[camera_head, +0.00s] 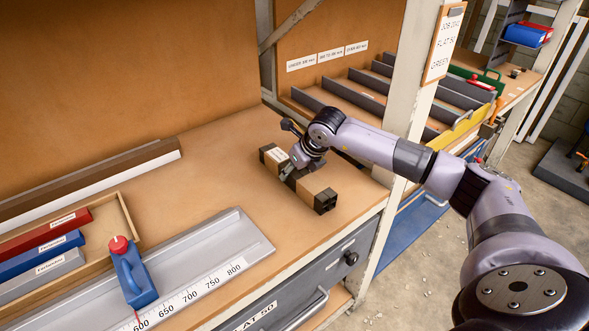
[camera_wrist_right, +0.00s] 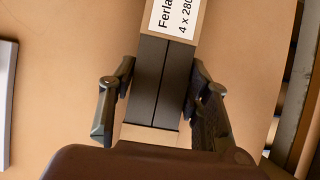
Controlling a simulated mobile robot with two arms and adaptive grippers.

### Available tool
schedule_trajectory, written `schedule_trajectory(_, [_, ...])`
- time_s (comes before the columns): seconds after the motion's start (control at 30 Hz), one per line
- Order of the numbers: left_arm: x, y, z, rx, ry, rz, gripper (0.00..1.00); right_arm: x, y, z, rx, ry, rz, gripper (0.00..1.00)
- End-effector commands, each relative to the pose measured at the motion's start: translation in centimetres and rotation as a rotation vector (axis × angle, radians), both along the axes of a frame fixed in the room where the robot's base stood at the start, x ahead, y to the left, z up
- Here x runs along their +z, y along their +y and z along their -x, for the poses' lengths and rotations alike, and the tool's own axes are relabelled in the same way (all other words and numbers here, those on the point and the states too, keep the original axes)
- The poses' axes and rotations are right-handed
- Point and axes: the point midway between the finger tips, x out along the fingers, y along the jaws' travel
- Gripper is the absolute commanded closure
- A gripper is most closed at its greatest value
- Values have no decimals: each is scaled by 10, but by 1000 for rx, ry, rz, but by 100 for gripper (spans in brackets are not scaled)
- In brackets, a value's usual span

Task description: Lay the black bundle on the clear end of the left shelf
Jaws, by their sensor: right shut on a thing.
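The black bundle (camera_head: 325,201) is a set of dark square bars with tan wrapping and a white label. It is at the clear right end of the left shelf (camera_head: 235,135), at its surface; I cannot tell whether it bears fully on it. My right gripper (camera_head: 293,172) is over the bundle's middle, hiding part of it. In the right wrist view the fingers (camera_wrist_right: 160,80) are shut on the two long sides of the bundle (camera_wrist_right: 165,60), near its label. My left gripper is not in view.
A grey tray with a scale (camera_head: 225,240) and a blue block with a red knob (camera_head: 133,275) lie left of the bundle. A wooden box (camera_head: 125,215) holds red, blue and grey bundles. A white post (camera_head: 412,90) stands close to the right. Divided bays (camera_head: 370,85) lie beyond.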

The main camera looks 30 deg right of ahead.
Motion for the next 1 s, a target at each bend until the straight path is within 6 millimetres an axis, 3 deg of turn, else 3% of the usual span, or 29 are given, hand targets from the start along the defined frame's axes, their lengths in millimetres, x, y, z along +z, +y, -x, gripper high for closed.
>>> schedule_trajectory(0.23, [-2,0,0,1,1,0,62,-1,0,-1,0,-3,-1,100])
schedule_trajectory(0.27, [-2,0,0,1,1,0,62,-2,0,0,1,1,1,54])
schedule_trajectory(0.5, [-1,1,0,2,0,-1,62,-1,0,0,1,1,1,38])
schedule_trajectory(0.83, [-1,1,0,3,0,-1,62,0,0,0,1,1,1,36])
schedule_trajectory(1.0, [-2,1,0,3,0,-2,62,11,-1,6,2,-2,1,36])
